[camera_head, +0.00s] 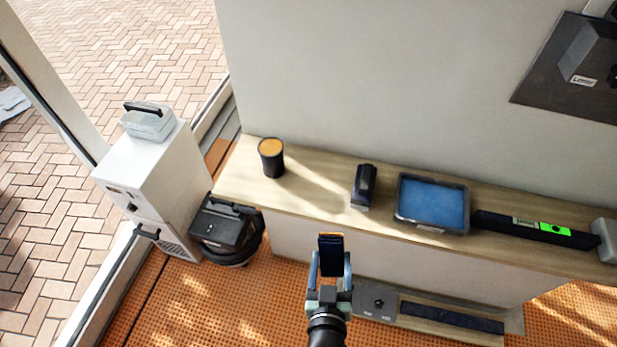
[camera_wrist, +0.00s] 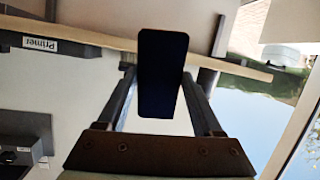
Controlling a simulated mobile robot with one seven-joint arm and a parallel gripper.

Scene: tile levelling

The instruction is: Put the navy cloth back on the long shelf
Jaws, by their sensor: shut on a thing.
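The navy cloth (camera_head: 331,243) is a dark folded slab held upright in my gripper (camera_head: 331,262). In the wrist view the cloth (camera_wrist: 162,75) stands between the two fingers (camera_wrist: 160,85) and looks almost black. My gripper is shut on it. The long shelf (camera_head: 320,196) is a pale wooden board along the wall. In the head view the cloth appears in front of the shelf's front edge, apart from its top. The shelf's edge also shows behind the cloth in the wrist view (camera_wrist: 105,39).
On the shelf stand a dark cup with an orange top (camera_head: 271,157), a dark upright object (camera_head: 364,186), a blue-filled tray (camera_head: 402,215), a black level (camera_head: 500,225) and a grey box (camera_head: 606,240). Bare board lies between cup and dark object. A lower shelf (camera_head: 455,335) holds a grey case (camera_head: 376,302).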

